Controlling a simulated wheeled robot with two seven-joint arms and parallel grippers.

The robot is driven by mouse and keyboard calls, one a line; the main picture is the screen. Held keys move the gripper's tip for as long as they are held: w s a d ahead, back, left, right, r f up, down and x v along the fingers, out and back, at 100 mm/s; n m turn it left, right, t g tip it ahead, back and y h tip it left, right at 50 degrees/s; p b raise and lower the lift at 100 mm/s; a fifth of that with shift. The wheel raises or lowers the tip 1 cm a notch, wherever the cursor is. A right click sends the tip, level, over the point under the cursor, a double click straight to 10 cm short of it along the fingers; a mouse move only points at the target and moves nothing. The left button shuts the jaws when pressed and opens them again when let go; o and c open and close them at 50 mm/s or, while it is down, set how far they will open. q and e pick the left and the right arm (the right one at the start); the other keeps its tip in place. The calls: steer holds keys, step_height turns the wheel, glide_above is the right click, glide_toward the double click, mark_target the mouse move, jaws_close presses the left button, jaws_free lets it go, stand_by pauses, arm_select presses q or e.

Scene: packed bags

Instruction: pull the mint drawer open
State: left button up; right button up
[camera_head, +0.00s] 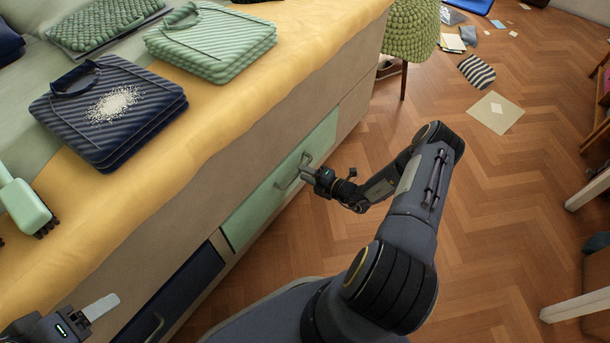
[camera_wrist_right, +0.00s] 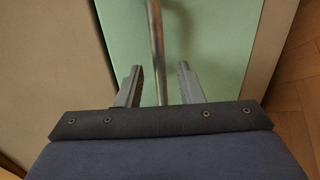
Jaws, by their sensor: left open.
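The mint drawer (camera_head: 250,216) is set in the side of the bed base, and its front looks flush with the base. Its bar handle (camera_head: 288,180) sits near the middle of the front. My right gripper (camera_head: 306,168) is at the handle. In the right wrist view its two fingers (camera_wrist_right: 160,85) are apart, and the metal handle bar (camera_wrist_right: 156,45) runs between them with gaps on both sides. The mint front (camera_wrist_right: 205,35) lies behind. My left gripper (camera_head: 100,307) is at the lower left, beside the bed edge, open and away from the drawer.
A dark blue drawer (camera_head: 180,295) is left of the mint one. Navy (camera_head: 110,112) and green (camera_head: 212,42) bags lie on the bed, with a mint brush-like thing (camera_head: 25,205) at its left. A green stool (camera_head: 410,30) stands beyond. The wooden floor before the drawer looks clear.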

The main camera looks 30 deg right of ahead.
steer(key=shift+w+a, duration=0.15)
steer(key=shift+w, duration=0.15)
jaws_close()
